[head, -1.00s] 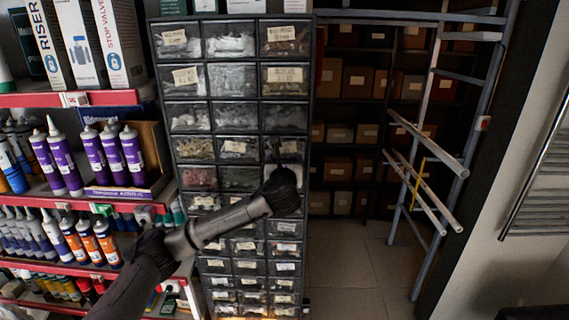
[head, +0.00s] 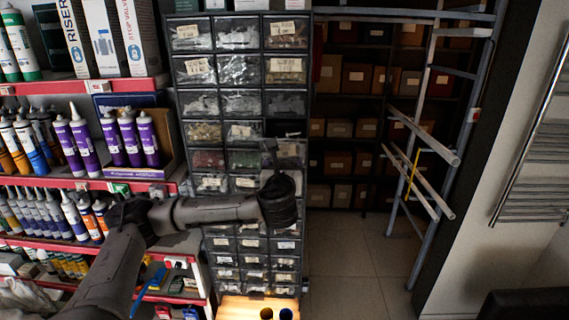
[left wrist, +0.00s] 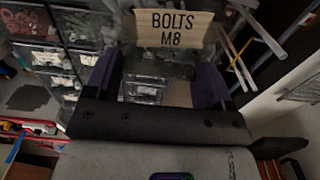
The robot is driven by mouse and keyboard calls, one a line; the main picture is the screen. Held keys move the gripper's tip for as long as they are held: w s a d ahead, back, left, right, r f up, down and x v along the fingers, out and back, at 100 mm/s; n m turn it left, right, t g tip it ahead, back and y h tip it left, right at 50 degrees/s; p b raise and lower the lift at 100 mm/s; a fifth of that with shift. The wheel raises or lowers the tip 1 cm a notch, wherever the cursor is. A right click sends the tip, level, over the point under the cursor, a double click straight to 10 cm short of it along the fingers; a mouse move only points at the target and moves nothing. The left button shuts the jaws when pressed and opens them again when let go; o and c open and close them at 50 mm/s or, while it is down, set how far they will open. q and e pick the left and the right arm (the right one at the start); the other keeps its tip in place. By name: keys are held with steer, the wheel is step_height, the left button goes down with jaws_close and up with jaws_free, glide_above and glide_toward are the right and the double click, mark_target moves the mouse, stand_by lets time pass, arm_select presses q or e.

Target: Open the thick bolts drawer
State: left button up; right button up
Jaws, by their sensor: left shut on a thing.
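The drawer cabinet (head: 238,103) stands in the middle of the head view, a tall stack of dark, clear-fronted drawers. One drawer (head: 290,150) in its right column stands out from the front, with a dark gap above it. In the left wrist view a cream label reading "BOLTS M8" (left wrist: 172,30) sits on the drawer front before my fingers. My left gripper (head: 270,152) is at that drawer's front and shut on it; in the wrist view its two dark fingers (left wrist: 158,72) reach toward the front below the label. The exact grip on the handle is hidden. My right gripper is not seen.
Red-edged shelves (head: 120,180) with tubes and boxes stand close at the left, near my arm. A grey pipe rack (head: 425,150) and shelves of boxes (head: 345,128) are at the right. The tiled floor (head: 350,260) right of the cabinet is clear.

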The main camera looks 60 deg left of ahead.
arm_select(q)
steer(key=shift+s+d, duration=0.3)
steer(key=shift+d, duration=0.2)
steer(key=o, duration=1.2)
steer(key=shift+o, duration=0.2)
steer(key=shift+d, duration=0.1)
steer(key=p+v, duration=0.5)
steer(key=v, duration=0.8)
steer(key=shift+s+d+p, duration=0.15)
steer(key=shift+s+p, duration=0.05)
steer(key=shift+p, duration=0.15)
